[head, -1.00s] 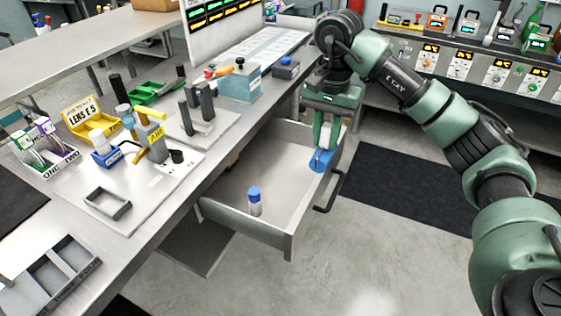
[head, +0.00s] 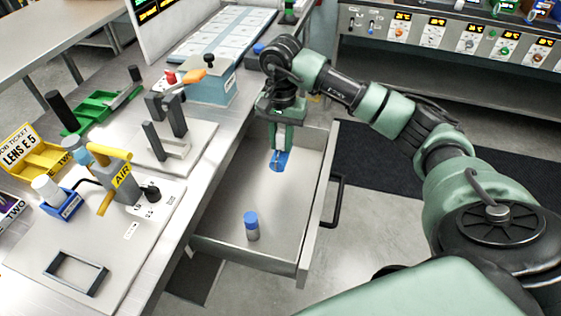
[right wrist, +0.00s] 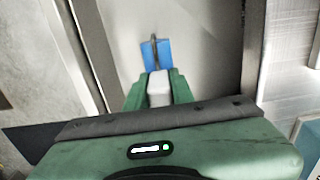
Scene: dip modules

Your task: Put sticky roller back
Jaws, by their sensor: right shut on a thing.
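My right gripper (head: 281,142) points down over the far part of the open drawer (head: 310,225). It is shut on the white handle (right wrist: 158,88) of the sticky roller, whose blue end (head: 279,160) hangs below the fingers. The blue end (right wrist: 157,55) also shows in the right wrist view, past the fingertips (right wrist: 158,90). From these views I cannot tell whether the roller touches the drawer floor. My left gripper is not in view.
A small grey bottle with a blue cap (head: 251,224) stands in the nearer part of the drawer. The drawer floor around it is bare. The workbench (head: 215,150) on the left carries an air-nozzle stand (head: 120,178) and a blue-grey box (head: 210,85).

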